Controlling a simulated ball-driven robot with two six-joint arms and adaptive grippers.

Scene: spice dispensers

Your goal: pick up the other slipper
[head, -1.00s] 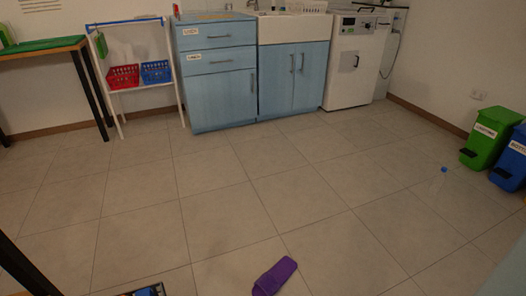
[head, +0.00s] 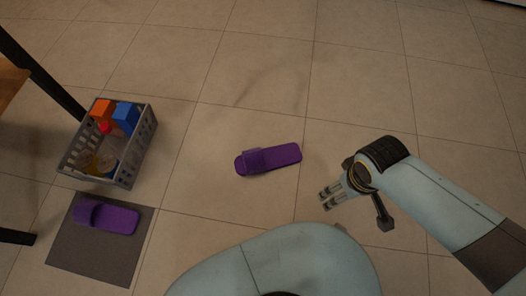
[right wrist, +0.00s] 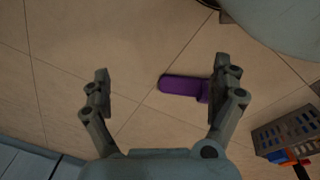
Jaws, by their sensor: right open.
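One purple slipper (head: 270,159) lies on the floor tiles in the middle of the head view. The other purple slipper (head: 115,217) lies on a dark grey mat (head: 85,258) at the lower left. My right gripper (head: 325,199) is to the right of and nearer than the floor slipper, apart from it. In the right wrist view my right gripper (right wrist: 160,84) is open and empty. The floor slipper (right wrist: 180,84) shows beyond the fingers there, its strap end partly hidden by the right finger. My left gripper is not in view.
A grey basket (head: 136,168) holding orange, blue and other items stands just behind the mat; it also shows in the right wrist view (right wrist: 279,132). Dark table legs (head: 45,75) stand at the left. The floor around and behind the middle slipper is clear.

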